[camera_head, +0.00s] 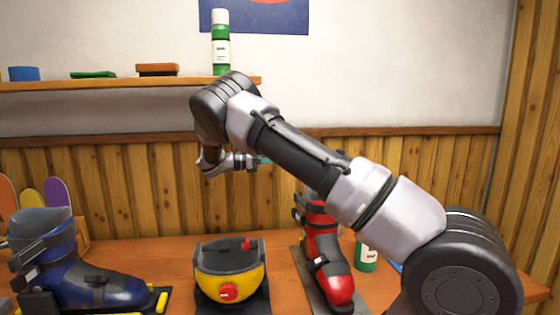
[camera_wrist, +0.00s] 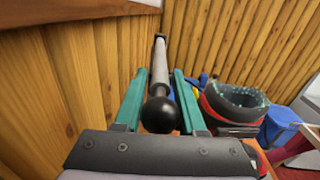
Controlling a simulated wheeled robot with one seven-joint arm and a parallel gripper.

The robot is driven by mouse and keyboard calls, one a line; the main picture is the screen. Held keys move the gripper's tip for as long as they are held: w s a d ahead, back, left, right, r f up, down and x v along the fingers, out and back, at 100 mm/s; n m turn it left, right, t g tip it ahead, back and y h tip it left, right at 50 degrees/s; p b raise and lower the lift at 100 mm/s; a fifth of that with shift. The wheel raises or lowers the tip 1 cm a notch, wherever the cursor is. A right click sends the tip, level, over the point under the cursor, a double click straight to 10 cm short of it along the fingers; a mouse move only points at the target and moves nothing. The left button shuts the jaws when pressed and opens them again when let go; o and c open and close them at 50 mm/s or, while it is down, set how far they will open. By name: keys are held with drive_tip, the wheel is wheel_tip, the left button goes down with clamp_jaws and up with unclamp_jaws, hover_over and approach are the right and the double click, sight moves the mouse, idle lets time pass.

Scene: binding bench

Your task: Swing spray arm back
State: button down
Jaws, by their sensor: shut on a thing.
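In the wrist view, the spray arm (camera_wrist: 159,56) is a pale slim rod with a round black knob (camera_wrist: 158,115) at its near end. It runs away from the camera between the two teal fingers of my gripper (camera_wrist: 160,78), which is shut on it. In the head view, my gripper (camera_head: 264,160) is above the bench, in front of the wood panelling, with one teal fingertip showing. I cannot make out the spray arm there; my own arm may hide it.
A blue ski boot (camera_head: 75,262), a yellow-and-grey pot (camera_head: 231,275), a red ski boot (camera_head: 326,255) and a green bottle (camera_head: 366,256) stand on the bench (camera_head: 180,262). A shelf (camera_head: 130,84) above holds another green bottle (camera_head: 221,42). The wrist view shows a blue container (camera_wrist: 280,126) at right.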

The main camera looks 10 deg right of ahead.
drive_tip(key=shift+w+m+g, duration=0.4)
drive_tip(key=shift+w+g, duration=0.4)
drive_tip(key=shift+w, duration=0.15)
drive_tip(key=c, duration=0.5)
unclamp_jaws()
drive_tip(key=shift+a, duration=0.15)
drive_tip(key=a, duration=1)
drive_tip(key=shift+s+a, duration=0.25)
drive_tip(key=shift+a, duration=0.05)
